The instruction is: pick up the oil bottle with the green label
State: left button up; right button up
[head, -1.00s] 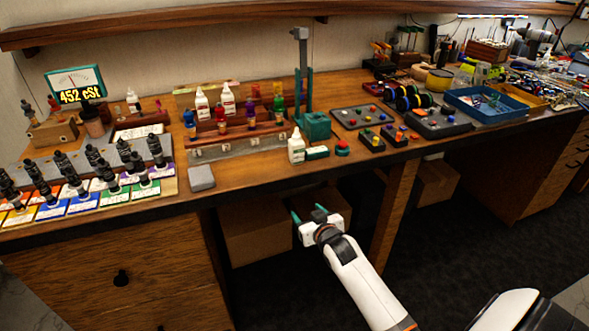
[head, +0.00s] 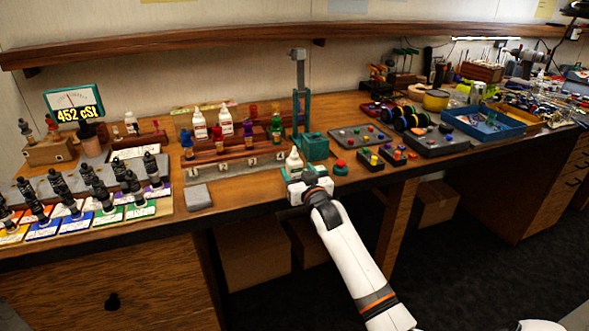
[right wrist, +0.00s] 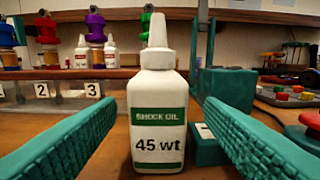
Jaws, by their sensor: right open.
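The oil bottle (right wrist: 158,105) is white with a pointed cap and a green-banded label reading "SHOCK OIL 45 wt". It stands upright near the front edge of the bench, and its top shows in the head view (head: 294,160). My right gripper (head: 304,178) is open in front of it. In the right wrist view the teal ridged fingers (right wrist: 160,110) lie to either side of the bottle, with a visible gap on each side. I cannot tell how far the fingertips reach past it. My left gripper is not in view.
A teal press stand (head: 313,146) is close behind and right of the bottle, with a red button (head: 341,167) beside it. A grey block (head: 196,197) lies left on the bench.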

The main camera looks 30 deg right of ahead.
jog(key=shift+x, duration=1.45)
jog(key=shift+a, duration=0.1)
jog(key=shift+c, duration=0.5)
jog(key=c, duration=1)
